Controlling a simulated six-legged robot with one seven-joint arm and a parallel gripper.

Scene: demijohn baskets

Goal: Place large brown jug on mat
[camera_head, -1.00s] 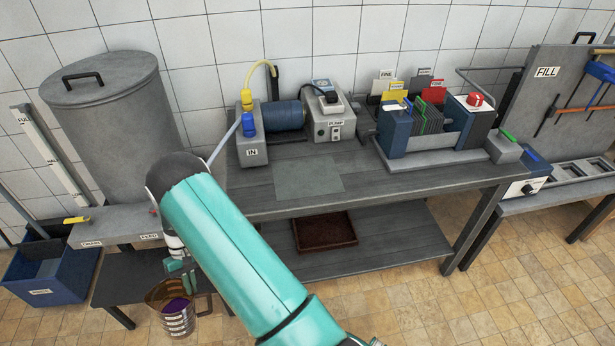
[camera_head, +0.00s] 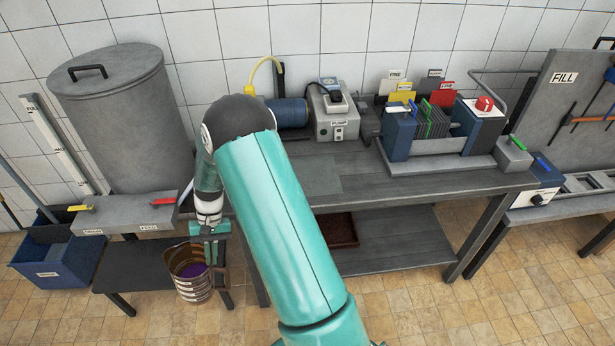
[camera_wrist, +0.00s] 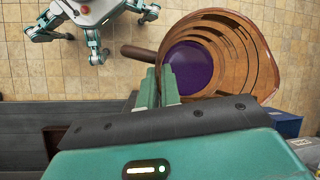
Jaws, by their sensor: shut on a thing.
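The large brown jug (camera_head: 190,272), with bands and purple liquid inside, hangs in front of the low bench at the lower left. In the wrist view its open mouth and inner wall (camera_wrist: 245,50) show, with the handle (camera_wrist: 140,53) to the left. My gripper (camera_head: 214,246) is shut on the jug's handle; the fingers (camera_wrist: 170,88) show beside the jug in the wrist view. A dark brown mat or shallow tray (camera_head: 343,230) lies on the lower shelf, partly hidden by my arm.
The worktable (camera_head: 400,195) carries a pump (camera_head: 333,118) and a rack of plates (camera_head: 435,135). A lidded grey vat (camera_head: 125,120) and a blue bin (camera_head: 55,262) stand at left. The lower shelf (camera_head: 400,240) is clear right of the brown mat.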

